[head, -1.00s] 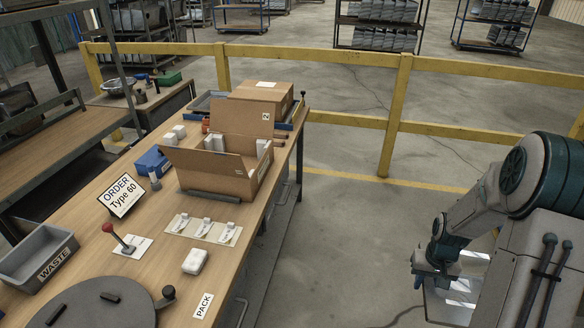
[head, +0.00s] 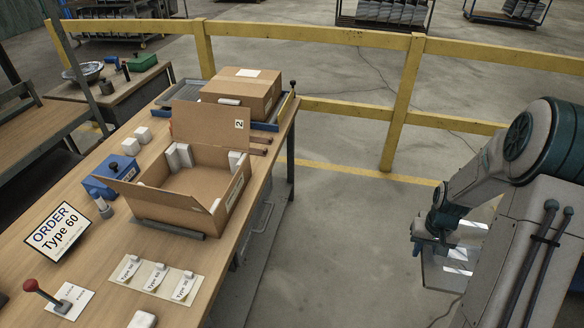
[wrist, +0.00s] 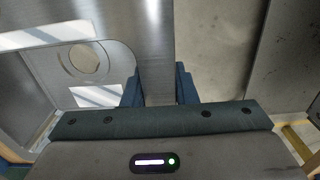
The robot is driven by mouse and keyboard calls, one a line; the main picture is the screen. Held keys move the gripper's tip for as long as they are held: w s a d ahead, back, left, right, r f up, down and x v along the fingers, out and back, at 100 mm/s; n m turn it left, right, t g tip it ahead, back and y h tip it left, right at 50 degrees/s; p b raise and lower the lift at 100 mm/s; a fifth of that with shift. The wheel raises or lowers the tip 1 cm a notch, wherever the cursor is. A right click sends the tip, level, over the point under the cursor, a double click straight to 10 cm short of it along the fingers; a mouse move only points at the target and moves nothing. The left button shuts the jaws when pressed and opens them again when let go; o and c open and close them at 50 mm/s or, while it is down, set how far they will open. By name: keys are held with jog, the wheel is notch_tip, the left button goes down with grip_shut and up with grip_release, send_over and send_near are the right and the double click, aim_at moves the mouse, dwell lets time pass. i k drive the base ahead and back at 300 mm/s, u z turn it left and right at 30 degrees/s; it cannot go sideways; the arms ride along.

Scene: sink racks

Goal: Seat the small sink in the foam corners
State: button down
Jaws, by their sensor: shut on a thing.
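My gripper (head: 432,243) is at the right, over the floor and well apart from the bench. It is shut on the small sink (head: 461,268), a shiny steel piece hanging below it, partly hidden by my arm. In the wrist view the jaws (wrist: 158,88) clamp a steel edge strip of the sink, and its bowl with a round drain hole (wrist: 84,60) shows at the left. The open cardboard box (head: 165,207) stands on the bench with its back flap up. White foam corners (head: 180,157) stand inside, also at its right side (head: 237,161); the box middle is empty.
A closed carton (head: 240,92) sits behind the box. A blue block (head: 110,172), an ORDER Type 60 sign (head: 58,231) and several type cards (head: 157,277) are on the bench (head: 95,265). A yellow railing (head: 400,100) runs behind. Floor between bench and gripper is clear.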

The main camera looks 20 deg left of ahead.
aim_at(196, 195)
jog(key=i, duration=1.1)
jog(key=u, duration=1.85)
